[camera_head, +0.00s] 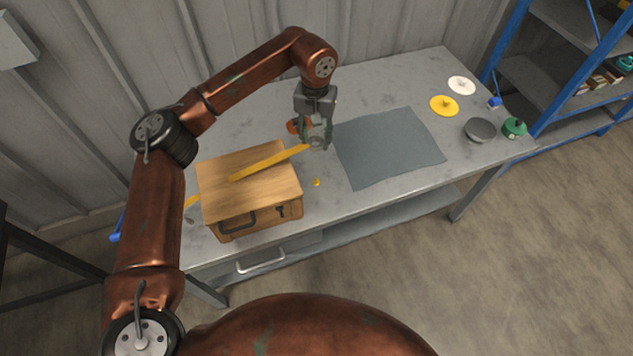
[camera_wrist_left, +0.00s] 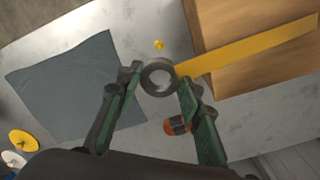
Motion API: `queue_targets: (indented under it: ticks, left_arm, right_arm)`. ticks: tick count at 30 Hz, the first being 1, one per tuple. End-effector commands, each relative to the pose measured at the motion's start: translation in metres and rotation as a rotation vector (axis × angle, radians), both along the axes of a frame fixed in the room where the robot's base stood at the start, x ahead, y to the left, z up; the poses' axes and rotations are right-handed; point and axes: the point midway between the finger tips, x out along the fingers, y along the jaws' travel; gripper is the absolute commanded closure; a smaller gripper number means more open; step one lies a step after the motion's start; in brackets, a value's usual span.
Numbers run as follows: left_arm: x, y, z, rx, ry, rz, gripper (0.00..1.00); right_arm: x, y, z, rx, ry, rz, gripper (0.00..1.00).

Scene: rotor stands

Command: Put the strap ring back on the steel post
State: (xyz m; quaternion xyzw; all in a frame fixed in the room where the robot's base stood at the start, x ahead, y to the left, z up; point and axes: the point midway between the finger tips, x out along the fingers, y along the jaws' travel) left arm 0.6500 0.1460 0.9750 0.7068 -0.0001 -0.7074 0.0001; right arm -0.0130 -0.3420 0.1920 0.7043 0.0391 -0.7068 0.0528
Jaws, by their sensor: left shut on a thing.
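The yellow strap (camera_head: 268,163) lies across the top of the wooden box, and its grey strap ring (camera_head: 316,141) is at the strap's right end. My left gripper (camera_head: 316,137) is shut on the ring above the table, just right of the box. In the left wrist view the ring (camera_wrist_left: 147,77) sits between the two fingertips (camera_wrist_left: 158,78), with the yellow strap (camera_wrist_left: 250,48) running right from it. Pale grey shows through the ring's opening. I cannot make out the steel post clearly. My right gripper is not in view.
The wooden box (camera_head: 225,205) stands at the table's left. An orange object with a dark band (camera_wrist_left: 177,125) is close by the gripper. A small yellow piece (camera_head: 317,182) lies in front. A grey mat (camera_head: 390,148) lies right; discs, a bowl (camera_head: 480,130) and a green item (camera_head: 514,127) are beyond.

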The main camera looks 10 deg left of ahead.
Motion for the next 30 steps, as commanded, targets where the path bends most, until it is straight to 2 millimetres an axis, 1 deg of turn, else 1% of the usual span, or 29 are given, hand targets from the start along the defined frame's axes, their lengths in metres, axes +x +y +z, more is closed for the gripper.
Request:
queue_targets:
  ticks: [7,10,30]
  left_arm:
    - [0.005,-0.001,0.0,0.0,-0.001,0.0,0.87]
    - [0.005,-0.001,-0.003,0.0,0.0,0.0,0.87]
    - [0.005,-0.001,-0.049,0.001,0.0,0.0,0.87]
  right_arm:
    - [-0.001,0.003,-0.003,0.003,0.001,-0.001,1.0]
    - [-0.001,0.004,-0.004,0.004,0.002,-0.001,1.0]
    - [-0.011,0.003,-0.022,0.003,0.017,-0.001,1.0]
